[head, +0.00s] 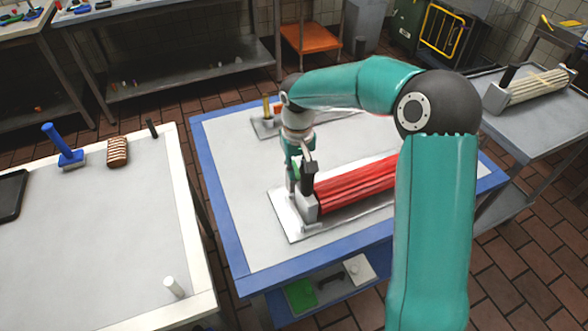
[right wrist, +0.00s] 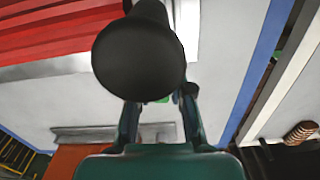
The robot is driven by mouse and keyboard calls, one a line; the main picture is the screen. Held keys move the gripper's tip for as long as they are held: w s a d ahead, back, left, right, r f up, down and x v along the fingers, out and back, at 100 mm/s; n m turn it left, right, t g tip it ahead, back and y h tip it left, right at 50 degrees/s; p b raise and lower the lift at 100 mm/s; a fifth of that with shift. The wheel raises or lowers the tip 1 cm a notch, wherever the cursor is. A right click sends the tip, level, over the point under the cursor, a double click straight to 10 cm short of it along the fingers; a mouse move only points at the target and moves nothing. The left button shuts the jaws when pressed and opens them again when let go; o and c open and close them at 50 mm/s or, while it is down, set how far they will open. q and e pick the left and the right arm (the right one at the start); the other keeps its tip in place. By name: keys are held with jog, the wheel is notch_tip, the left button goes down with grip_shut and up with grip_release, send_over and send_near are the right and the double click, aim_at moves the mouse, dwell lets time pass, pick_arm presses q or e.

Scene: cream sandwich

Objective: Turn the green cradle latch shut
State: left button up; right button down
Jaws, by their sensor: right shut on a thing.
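The cradle holding long red bars (head: 356,186) lies on the blue-edged table. Its metal base plate (head: 290,225) shows at the front. A black knobbed post (head: 309,176) stands at its left end, and its round top (right wrist: 138,55) covers much of the right wrist view. My right gripper (head: 292,182) points down just beside this post, at the cradle's left end. Its fingers (right wrist: 160,115) are shut on the green latch (right wrist: 161,100); only a sliver of green shows behind the knob. The latch's angle is hidden. My left gripper is not in view.
A second metal base with an orange block (head: 278,108) stands behind on the same table. The left table holds a blue-handled tool (head: 63,146), a brown ridged block (head: 117,152) and a white cylinder (head: 173,287). The blue-edged table's left part is clear.

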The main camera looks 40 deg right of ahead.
aim_at(298, 173)
jog(key=shift+d+n, duration=0.15)
jog(key=shift+n, duration=0.35)
jog(key=c, duration=1)
grip_release()
jog(key=shift+c, duration=0.2)
notch_tip(298, 173, up, 12)
